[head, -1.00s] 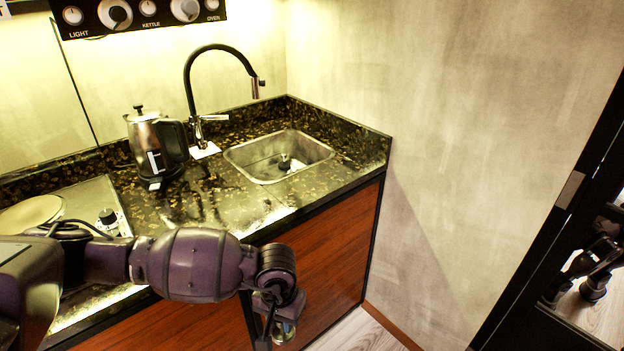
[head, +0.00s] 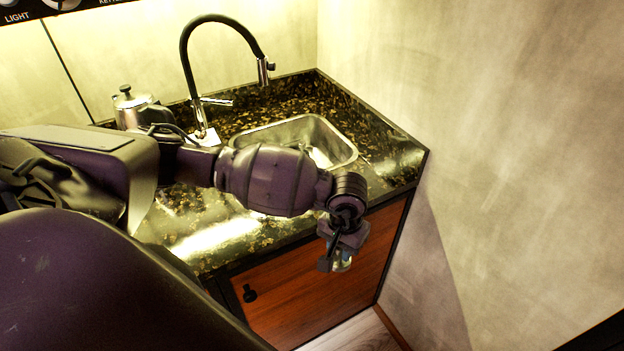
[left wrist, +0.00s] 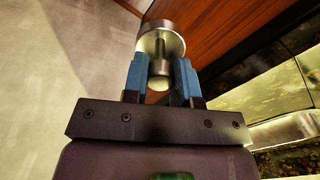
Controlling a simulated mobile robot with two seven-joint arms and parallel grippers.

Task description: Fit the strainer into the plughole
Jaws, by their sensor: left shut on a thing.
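My left gripper (head: 337,262) hangs in front of the counter's wooden cabinet front, below the worktop edge. In the left wrist view, its two blue fingers (left wrist: 160,84) are shut on the strainer (left wrist: 161,38), a round metal piece with a narrower stem between the fingers. Only a small part of the strainer (head: 343,263) shows in the head view. The steel sink (head: 335,141) is set in the dark worktop, behind and above the gripper. My left arm covers the sink's front left part, and the plughole is hidden. My right gripper is in neither view.
A black tap (head: 186,75) arches over the back of the sink. A metal kettle (head: 130,108) stands to the left, partly behind my arm. The speckled worktop (head: 391,160) ends at a plain wall (head: 480,130) on the right.

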